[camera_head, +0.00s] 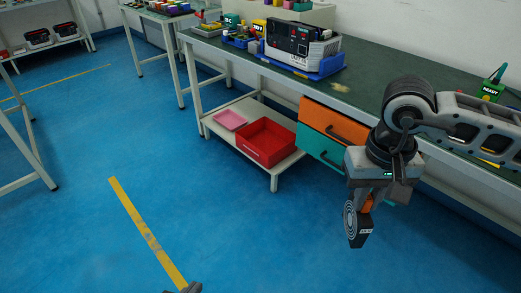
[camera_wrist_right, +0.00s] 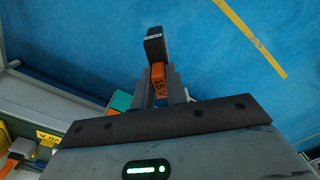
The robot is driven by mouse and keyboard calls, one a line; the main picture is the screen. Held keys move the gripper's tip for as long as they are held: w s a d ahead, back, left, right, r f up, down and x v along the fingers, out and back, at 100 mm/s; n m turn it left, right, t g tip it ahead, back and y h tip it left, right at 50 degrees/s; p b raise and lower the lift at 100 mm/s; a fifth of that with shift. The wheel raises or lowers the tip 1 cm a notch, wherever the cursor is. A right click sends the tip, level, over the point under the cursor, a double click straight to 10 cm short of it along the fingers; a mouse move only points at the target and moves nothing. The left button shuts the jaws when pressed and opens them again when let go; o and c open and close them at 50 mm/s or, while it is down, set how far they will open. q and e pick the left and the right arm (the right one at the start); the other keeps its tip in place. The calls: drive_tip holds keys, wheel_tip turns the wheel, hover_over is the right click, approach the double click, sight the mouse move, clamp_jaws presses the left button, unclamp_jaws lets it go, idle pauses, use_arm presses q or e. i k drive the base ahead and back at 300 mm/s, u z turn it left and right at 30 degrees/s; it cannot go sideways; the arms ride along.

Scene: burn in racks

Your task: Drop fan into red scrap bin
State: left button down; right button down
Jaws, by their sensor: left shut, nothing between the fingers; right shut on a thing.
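The fan (camera_head: 358,226), a black square block with a ringed round face, hangs under my right gripper (camera_head: 368,200) over the blue floor. An orange part sits between the fingers; the gripper is shut on the fan. In the right wrist view the dark fan (camera_wrist_right: 154,45) stands beyond the fingers, with the orange part marked "15 V" (camera_wrist_right: 157,82) between them. The red scrap bin (camera_head: 267,158) is on the workbench's lower shelf, left of the right gripper and apart from it. Only a bit of my left gripper (camera_head: 190,287) shows at the bottom edge; it is shut and empty.
A pink tray (camera_head: 229,119) lies beside the red bin on the white shelf (camera_head: 274,171). Orange (camera_head: 331,124) and teal drawers (camera_head: 318,148) are right of the bin, under the green-topped workbench (camera_head: 370,72). The blue floor in front is clear, with a yellow line (camera_head: 145,230).

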sight(269, 148)
drive_tip(key=u, duration=1)
drive_tip(key=i, duration=2.75)
drive_tip(key=z, duration=1.4)
drive_tip(key=i, duration=0.3)
drive_tip(key=z, duration=0.1)
